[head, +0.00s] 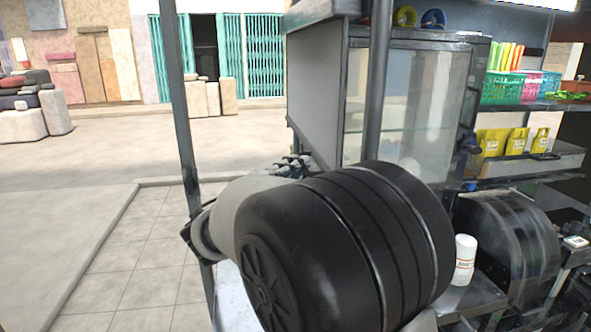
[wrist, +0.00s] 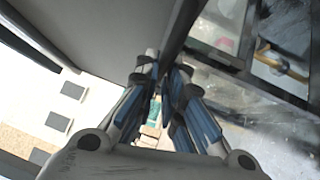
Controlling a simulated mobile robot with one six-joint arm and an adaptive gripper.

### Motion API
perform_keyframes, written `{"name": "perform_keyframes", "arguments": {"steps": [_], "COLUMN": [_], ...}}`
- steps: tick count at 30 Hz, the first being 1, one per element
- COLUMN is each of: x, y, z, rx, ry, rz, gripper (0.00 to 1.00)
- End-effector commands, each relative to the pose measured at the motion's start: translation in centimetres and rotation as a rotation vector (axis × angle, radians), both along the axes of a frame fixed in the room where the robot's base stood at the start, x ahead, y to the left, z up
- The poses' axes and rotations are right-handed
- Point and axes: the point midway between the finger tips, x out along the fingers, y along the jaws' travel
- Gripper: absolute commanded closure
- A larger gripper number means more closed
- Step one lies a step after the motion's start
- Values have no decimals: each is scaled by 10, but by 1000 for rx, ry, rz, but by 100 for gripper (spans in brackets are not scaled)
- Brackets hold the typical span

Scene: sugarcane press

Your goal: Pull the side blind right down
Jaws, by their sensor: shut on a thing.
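The side blind (head: 314,100) is a plain grey panel hanging at the left side of the glass cabinet in the head view. Its lower edge slants and ends near my gripper (head: 292,164). In the wrist view the blind (wrist: 95,30) fills the upper left as a grey sheet, with a dark strip along its right side. My gripper (wrist: 162,85), with blue-padded fingers, is shut on the blind at its lower edge. The exact grip is partly hidden by the fingers. My dark arm covers much of the head view below.
A glass cabinet (head: 408,105) stands right of the blind. A dark post (head: 180,120) rises at left and another post (head: 378,85) stands before the cabinet. A white bottle (head: 465,260) stands right of my arm. Open tiled floor (head: 130,270) lies at left.

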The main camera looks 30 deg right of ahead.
Motion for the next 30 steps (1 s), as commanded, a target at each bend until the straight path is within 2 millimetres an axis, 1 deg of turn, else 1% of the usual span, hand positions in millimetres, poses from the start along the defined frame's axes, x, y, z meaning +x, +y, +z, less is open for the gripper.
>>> {"name": "perform_keyframes", "arguments": {"steps": [1,8,9,17,26,30], "x": [0,0,0,0,0,-4], "y": [0,0,0,0,0,9], "z": [-6,-8,-8,-6,-4,-5], "rx": [8,10,10,8,6,6], "ry": [9,12,13,10,7,7], "rz": [-1,-2,-2,-1,-1,1], "gripper": [100,100,88,71,70,70]}}
